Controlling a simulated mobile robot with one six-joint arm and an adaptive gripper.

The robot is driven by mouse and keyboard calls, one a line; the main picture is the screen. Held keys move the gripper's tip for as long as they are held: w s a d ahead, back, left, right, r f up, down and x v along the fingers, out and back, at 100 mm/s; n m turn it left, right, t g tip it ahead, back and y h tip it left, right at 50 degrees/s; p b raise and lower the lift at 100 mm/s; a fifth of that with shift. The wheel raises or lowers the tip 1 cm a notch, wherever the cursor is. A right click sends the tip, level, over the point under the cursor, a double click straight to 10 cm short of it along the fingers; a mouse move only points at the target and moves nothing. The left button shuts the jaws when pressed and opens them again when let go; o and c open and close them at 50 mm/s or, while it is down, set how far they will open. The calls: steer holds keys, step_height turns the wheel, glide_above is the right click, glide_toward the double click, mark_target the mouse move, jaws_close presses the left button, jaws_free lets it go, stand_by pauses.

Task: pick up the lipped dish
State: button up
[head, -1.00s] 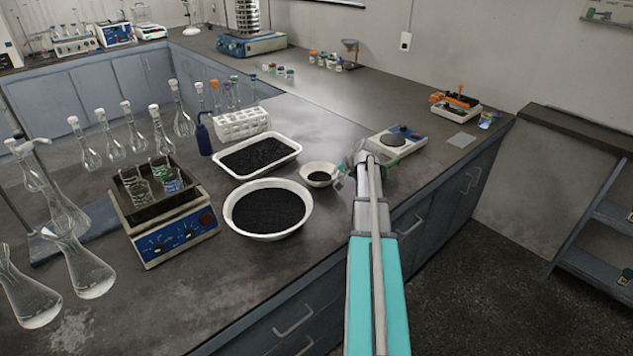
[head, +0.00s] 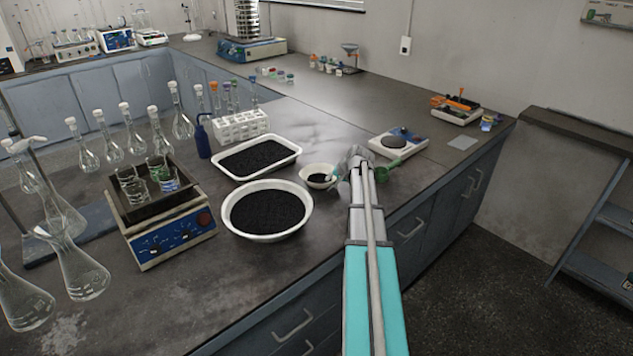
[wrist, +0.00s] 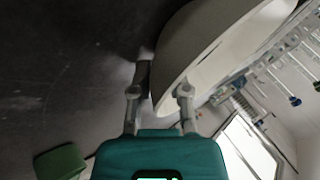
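The small white dish (head: 318,170) holds black powder and stands on the bench, right of the large round basin. I take it to be the lipped dish. My gripper (head: 339,174) is at its right side in the head view, partly hidden by my own arm. In the wrist view the pale dish (wrist: 205,40) looms large and tilted across the upper right. The two fingers of my gripper (wrist: 160,88) are apart, with the dish's near edge between or just beyond them. I cannot tell whether either finger touches it.
A large round white basin (head: 232,227) and a white rectangular tray (head: 226,174), both with black powder, lie left of the dish. A green scoop (head: 392,169) lies right of my gripper, near a small balance (head: 416,140). A hotplate with beakers (head: 172,240) and glass flasks stand further left.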

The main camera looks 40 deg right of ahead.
jaws_close()
steer(key=shift+r, duration=0.15)
stand_by(0.4)
step_height(320, 180, up, 3)
steer(key=p, duration=0.3)
steer(key=s+d+r+p, duration=0.5)
steer(key=s+r+p, duration=0.4)
steer(key=s, duration=0.4)
steer(key=shift+r+p, duration=0.35)
steer(key=shift+p, duration=0.15)
